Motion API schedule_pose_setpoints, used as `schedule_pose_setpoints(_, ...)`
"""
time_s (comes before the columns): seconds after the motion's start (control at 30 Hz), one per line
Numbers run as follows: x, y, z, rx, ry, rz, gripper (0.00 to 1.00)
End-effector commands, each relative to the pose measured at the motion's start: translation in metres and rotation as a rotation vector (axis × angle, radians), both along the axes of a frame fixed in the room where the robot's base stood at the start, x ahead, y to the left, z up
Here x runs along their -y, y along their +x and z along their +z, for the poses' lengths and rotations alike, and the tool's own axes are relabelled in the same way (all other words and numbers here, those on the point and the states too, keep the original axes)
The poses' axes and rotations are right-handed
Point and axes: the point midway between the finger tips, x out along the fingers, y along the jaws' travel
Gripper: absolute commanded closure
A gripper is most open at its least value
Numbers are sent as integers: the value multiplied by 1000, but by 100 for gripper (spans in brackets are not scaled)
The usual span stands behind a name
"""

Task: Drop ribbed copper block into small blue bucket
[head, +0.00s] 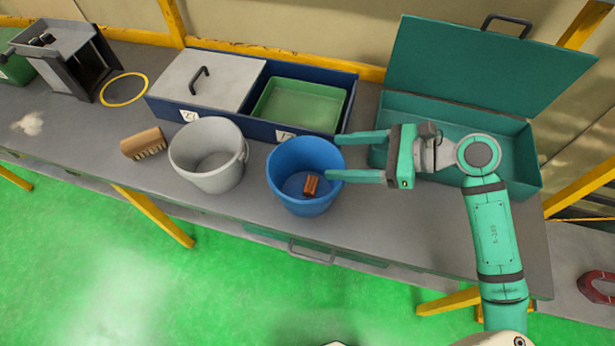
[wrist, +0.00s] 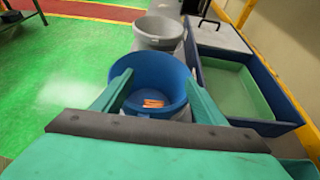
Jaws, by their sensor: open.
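The ribbed copper block (head: 311,186) lies inside the small blue bucket (head: 288,200), toward the right of its floor in the head view. In the wrist view the block (wrist: 153,103) shows as a few orange-copper bars at the bottom of the blue bucket (wrist: 150,72). The bucket stands upright on the bench. My gripper (head: 332,157) is open and empty, with its fingers pointing left at the bucket's right rim. In the wrist view the fingers (wrist: 160,84) appear on either side of the bucket. I cannot tell whether they touch it.
A grey bucket (head: 206,177) stands left of the blue one, with a wooden brush (head: 144,143) beyond it. Behind are a blue box (head: 222,119) with a green tray (head: 301,104) and an open teal toolbox (head: 521,158). The bench (head: 420,225) is clear at the front right.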

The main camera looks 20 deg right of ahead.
Motion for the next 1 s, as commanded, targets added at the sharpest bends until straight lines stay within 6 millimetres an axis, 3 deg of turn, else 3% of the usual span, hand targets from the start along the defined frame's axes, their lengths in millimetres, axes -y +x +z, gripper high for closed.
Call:
schedule_pose_setpoints(0.3,24,-16,12,0,1,-2,35)
schedule_pose_setpoints(1.0,25,-17,12,1,1,-3,35)
